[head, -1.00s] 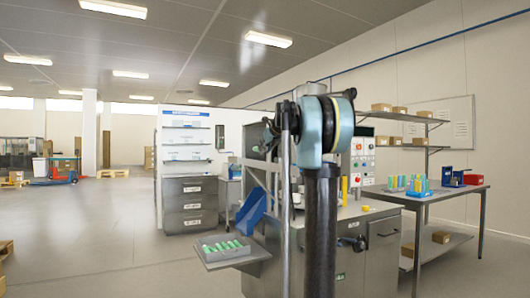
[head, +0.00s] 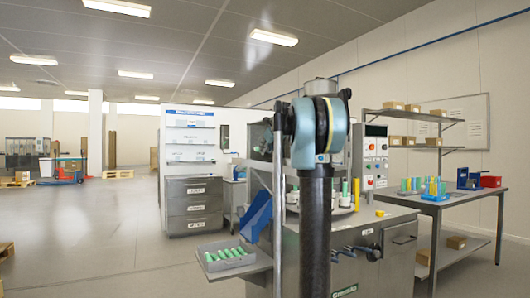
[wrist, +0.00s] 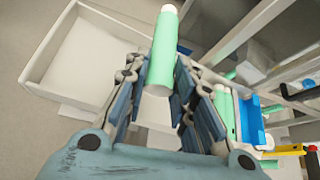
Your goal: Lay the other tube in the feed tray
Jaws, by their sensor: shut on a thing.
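In the wrist view my gripper (wrist: 159,72) is shut on a green tube (wrist: 161,55) with a white end, which points away from the palm. A pale shallow tray (wrist: 52,68) lies beyond and to the left of the gripper; the part that shows is empty. I cannot tell if it is the feed tray. In the head view a grey tray (head: 204,272) at the left of the machine holds several green tubes (head: 229,254). My gripper is hidden behind my arm there.
The steel machine (head: 372,255) stands close ahead, with a blue chute (head: 256,218) at its left. A side table (head: 455,198) with a tube rack (head: 424,190) and bins is at the right. Open floor (head: 100,225) lies to the left.

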